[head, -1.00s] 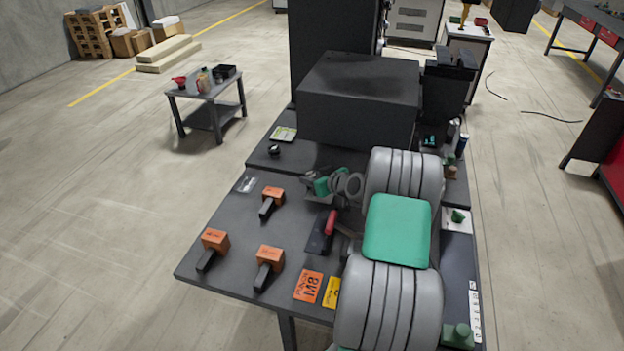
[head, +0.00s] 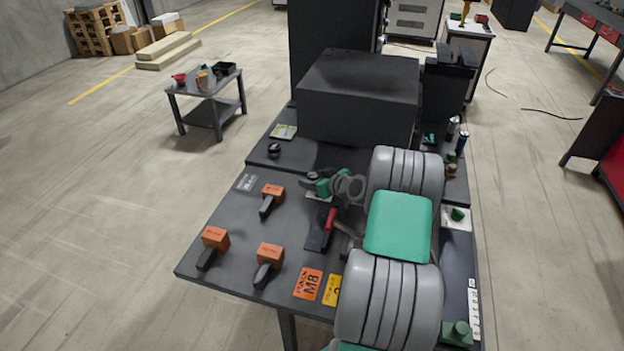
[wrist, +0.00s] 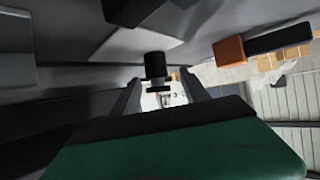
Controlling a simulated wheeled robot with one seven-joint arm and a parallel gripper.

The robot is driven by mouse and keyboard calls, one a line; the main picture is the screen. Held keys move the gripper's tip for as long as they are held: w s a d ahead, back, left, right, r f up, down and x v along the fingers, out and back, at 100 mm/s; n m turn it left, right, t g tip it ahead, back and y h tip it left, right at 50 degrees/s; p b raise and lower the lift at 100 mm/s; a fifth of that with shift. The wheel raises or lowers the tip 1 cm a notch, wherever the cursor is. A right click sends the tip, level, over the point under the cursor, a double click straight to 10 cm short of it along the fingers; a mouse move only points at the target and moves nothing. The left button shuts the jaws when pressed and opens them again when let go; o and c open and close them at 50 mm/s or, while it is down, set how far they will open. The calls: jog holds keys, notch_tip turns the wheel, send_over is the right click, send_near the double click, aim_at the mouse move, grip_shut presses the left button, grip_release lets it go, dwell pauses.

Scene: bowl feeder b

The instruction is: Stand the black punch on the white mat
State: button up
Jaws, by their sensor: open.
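The black punch (wrist: 155,65) shows in the wrist view as a short dark cylinder, seen between my open fingers, with its base close to the edge of a white mat (wrist: 140,42). I cannot tell whether it touches the mat. In the head view, a small black piece (head: 274,150) that looks like the punch stands near the table's left edge, beyond my gripper (head: 308,180). My gripper is open and low over the table. A pale patch (head: 318,197) shows under it, partly hidden; it may be the mat.
Several orange blocks with black handles (head: 271,253) lie on the table's left part. A red-handled tool (head: 331,219) lies beside my arm. A large black box (head: 358,95) stands behind. Orange and yellow cards (head: 308,284) lie near the front edge.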

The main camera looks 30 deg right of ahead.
jog(key=a+b+v, duration=0.1)
jog(key=v, duration=1)
jog(key=shift+s+d, duration=0.15)
jog(key=shift+d, duration=0.25)
jog(key=shift+r, duration=0.15)
dwell(0.5)
